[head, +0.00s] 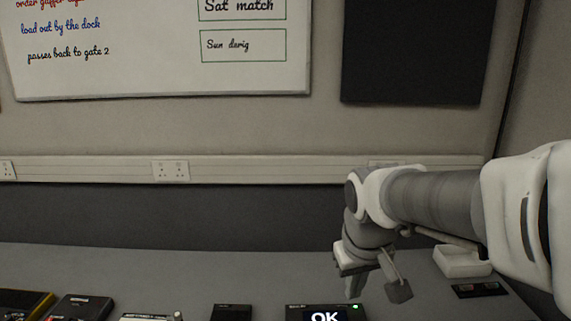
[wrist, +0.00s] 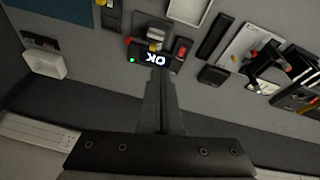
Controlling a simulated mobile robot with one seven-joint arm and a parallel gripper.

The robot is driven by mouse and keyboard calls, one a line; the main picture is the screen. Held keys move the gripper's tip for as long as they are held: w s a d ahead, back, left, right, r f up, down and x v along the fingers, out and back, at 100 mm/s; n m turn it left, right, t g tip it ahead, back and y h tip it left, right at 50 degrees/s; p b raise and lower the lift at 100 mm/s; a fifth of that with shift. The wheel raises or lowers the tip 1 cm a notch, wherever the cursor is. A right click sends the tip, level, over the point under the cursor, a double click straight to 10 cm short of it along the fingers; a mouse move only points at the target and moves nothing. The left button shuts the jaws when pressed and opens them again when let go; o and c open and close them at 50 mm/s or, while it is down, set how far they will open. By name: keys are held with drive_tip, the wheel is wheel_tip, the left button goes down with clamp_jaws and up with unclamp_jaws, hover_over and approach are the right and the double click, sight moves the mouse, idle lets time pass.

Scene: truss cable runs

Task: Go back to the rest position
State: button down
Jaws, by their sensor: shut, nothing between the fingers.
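My gripper (head: 355,290) hangs from my arm at the right of the head view, pointing down over the bench. In the wrist view my gripper (wrist: 160,76) has its two fingers together with nothing between them. A dark box with a lit "OK" display (head: 325,315) and a green light stands on the bench near the fingers. In the wrist view the same "OK" box (wrist: 150,57) shows just beyond the fingertips. I cannot tell the exact gap, but the fingers hold nothing.
The grey bench (head: 250,270) has clear room behind the devices. A white tray (head: 463,262) and a small dark panel (head: 480,290) sit at the right. Several devices line the front edge. The wall with sockets (head: 171,171) and a whiteboard (head: 150,60) stands behind.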

drive_tip(key=s+d+r+m+t, duration=0.2)
drive_tip(key=s, duration=1.1)
drive_tip(key=shift+d+y, duration=0.15)
drive_tip(key=shift+y, duration=0.15)
drive_tip(key=shift+w, duration=0.15)
drive_tip(key=w+a+f+g+b, duration=0.2)
drive_tip(key=w+f+b, duration=0.1)
drive_tip(key=w, duration=0.5)
drive_tip(key=w+a+f+g+b, duration=0.1)
drive_tip(key=w+a+f+b, duration=0.15)
drive_tip(key=w, duration=0.55)
drive_tip(key=w+a+f+g+b, duration=0.1)
drive_tip(key=w+a+f+b, duration=0.1)
drive_tip(key=w+f, duration=0.3)
drive_tip(key=w+a+f+g+b, duration=0.1)
drive_tip(key=w+a+f+b, duration=0.1)
drive_tip(key=w+a+f, duration=0.2)
wheel_tip(320, 180, down, 4)
drive_tip(key=shift+w+a+f+g, duration=0.25)
drive_tip(key=shift+w+g, duration=0.15)
drive_tip(key=shift+w, duration=0.8)
